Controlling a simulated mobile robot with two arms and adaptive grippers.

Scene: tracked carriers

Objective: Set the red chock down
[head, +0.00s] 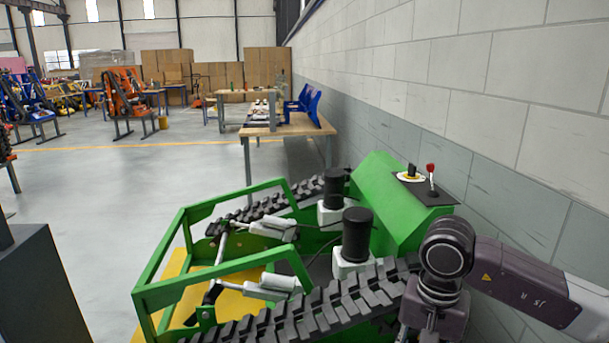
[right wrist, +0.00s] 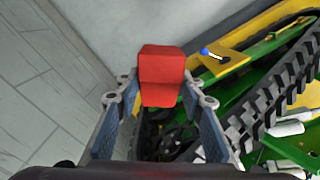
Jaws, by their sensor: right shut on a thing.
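The red chock (right wrist: 161,66) is a blocky red piece in the right wrist view. My right gripper (right wrist: 159,100) is shut on it, with a grey finger on either side. The chock is held in front of a wall and partly overlaps a green machine with black track behind it. I cannot tell whether it touches anything below. In the head view my right arm comes in from the right, and its gripper and the chock are out of sight past the lower edge. My left gripper is not in view.
A green tracked carrier (head: 400,215) with black tracks (head: 330,299) and a red-knobbed lever (head: 431,178) fills the lower middle, close to the block wall (head: 430,65). A blue-knobbed lever (right wrist: 208,52) sits near the chock. A wooden table (head: 290,126) stands beyond.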

